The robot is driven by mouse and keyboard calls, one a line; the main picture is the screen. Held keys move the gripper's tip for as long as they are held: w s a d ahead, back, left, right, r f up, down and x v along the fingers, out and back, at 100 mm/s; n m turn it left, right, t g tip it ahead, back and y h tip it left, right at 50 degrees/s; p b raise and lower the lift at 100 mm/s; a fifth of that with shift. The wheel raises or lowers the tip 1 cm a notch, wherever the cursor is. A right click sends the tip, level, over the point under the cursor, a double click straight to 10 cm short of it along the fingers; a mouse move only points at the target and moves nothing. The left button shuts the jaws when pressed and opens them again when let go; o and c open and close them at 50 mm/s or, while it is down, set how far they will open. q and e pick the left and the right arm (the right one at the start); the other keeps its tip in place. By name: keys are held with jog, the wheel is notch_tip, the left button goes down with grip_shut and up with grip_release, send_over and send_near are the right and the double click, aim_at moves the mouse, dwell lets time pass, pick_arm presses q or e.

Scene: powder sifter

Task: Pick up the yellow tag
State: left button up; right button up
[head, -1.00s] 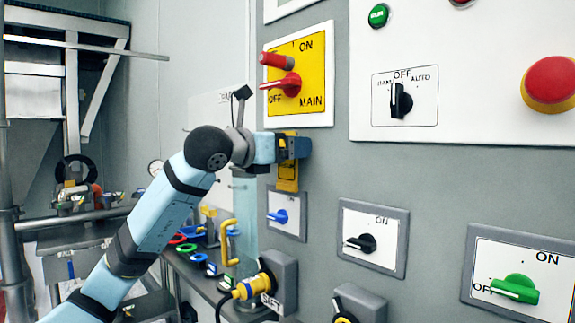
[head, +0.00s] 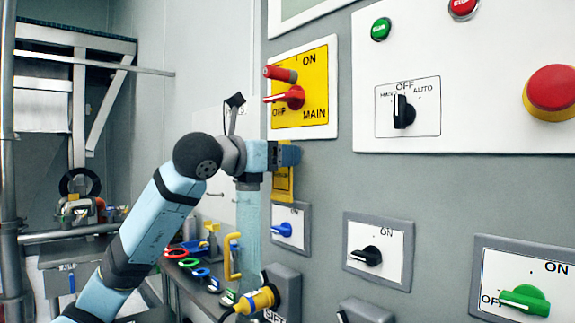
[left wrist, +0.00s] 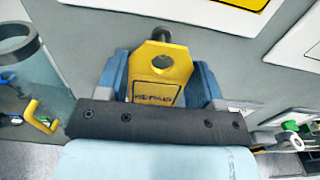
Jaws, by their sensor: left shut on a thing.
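The yellow tag (left wrist: 160,72) hangs flat near the grey panel, with a round hole near its top and black lettering in a frame. A dark peg (left wrist: 174,34) shows just above the tag in the left wrist view; whether it passes through the hole cannot be told. My left gripper (left wrist: 160,85) is shut on the tag, one blue finger at each side. In the head view the tag (head: 283,184) shows below the gripper (head: 285,156), partly hidden by it. My right gripper is not in view.
Above the tag is the yellow MAIN switch plate (head: 318,88) with a red handle. Below are a blue switch (head: 283,229), a black switch (head: 368,256) and a yellow plug (head: 257,300). Coloured rings (head: 190,262) and a yellow handle (head: 233,257) lie at lower left.

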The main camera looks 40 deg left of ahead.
pick_arm(q)
jog(key=s+a+b, duration=0.1)
jog(key=s+b, duration=0.6)
jog(key=s, duration=0.8)
jog(key=shift+s+a, duration=0.15)
jog(key=shift+s, duration=0.15)
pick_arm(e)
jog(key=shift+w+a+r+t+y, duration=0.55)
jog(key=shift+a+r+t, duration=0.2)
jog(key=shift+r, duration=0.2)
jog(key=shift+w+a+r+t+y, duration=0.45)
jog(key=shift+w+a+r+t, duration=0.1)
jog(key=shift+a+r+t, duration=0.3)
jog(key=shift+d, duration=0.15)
